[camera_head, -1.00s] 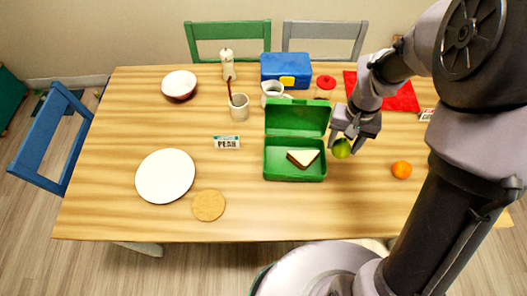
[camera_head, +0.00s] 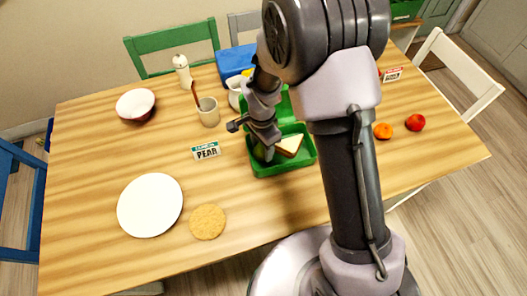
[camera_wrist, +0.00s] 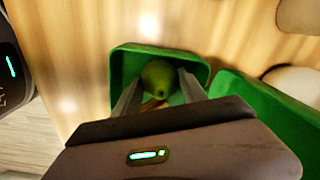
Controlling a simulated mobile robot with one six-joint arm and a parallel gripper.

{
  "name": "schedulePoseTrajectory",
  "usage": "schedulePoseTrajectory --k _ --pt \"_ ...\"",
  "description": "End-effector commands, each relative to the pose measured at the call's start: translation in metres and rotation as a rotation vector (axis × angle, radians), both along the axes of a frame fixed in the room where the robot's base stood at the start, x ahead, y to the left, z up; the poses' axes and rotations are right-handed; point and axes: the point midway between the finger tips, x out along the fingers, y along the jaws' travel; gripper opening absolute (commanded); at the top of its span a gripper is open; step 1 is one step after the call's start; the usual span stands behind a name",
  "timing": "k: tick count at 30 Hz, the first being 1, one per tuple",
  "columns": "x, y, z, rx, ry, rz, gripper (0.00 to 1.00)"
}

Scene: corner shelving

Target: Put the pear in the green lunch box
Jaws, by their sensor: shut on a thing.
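The green pear (camera_wrist: 158,77) sits between the two fingers of my gripper (camera_wrist: 157,92) in the wrist view, and the gripper is shut on it. In the head view the pear (camera_head: 260,152) shows partly below my gripper (camera_head: 264,146), at the left side of the open green lunch box (camera_head: 285,170). The wrist view shows the pear over the inside of the lunch box (camera_wrist: 122,62). A sandwich (camera_head: 289,145) lies in the box to the right of the pear. Whether the pear touches the box floor I cannot tell.
A PEAR label (camera_head: 206,150) stands left of the box. A white plate (camera_head: 150,205) and a round tan disc (camera_head: 207,222) lie at front left. A cup (camera_head: 208,112) and a blue box (camera_head: 235,62) stand behind. An orange (camera_head: 383,131) and a red fruit (camera_head: 415,122) lie right.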

Motion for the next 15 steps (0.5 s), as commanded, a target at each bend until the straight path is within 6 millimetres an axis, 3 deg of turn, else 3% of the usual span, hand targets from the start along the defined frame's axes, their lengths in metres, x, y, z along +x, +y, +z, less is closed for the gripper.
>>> schedulePoseTrajectory --k 2,11,12,15 --pt "-0.0004 -0.0003 -0.0138 0.0 0.002 0.0 0.07" --pt "0.0 -0.0003 -0.0147 0.0 0.0 0.0 0.07" --pt "-0.0001 -0.0003 -0.0145 -0.001 0.001 0.0 0.53" --pt "-0.0001 -0.0003 -0.0136 -0.001 0.001 0.0 0.71"
